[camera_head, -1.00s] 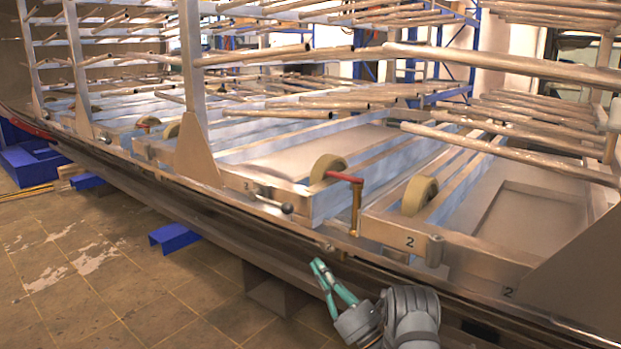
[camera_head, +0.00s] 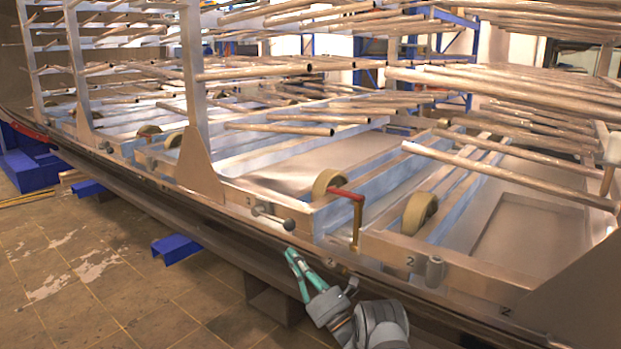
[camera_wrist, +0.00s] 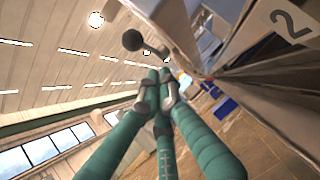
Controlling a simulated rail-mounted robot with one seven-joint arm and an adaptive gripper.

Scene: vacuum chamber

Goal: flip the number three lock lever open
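A lock lever with a dark ball knob (camera_head: 289,224) sits on the front rail of the metal frame in the head view, beside a small number plate too blurred to read surely. Its ball and rod also show in the wrist view (camera_wrist: 132,40), above and left of my fingertips. My gripper (camera_head: 291,252), with teal fingers, is just below and in front of the knob in the head view, apart from it. In the wrist view its fingertips (camera_wrist: 159,76) come together with nothing visible between them. A second lever with a red handle (camera_head: 346,194) stands to the right.
Rollers (camera_head: 419,212) and long metal rods lie beyond the rail. The tiled floor (camera_head: 90,290) at left is mostly open, with blue blocks (camera_head: 176,247) by the frame.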

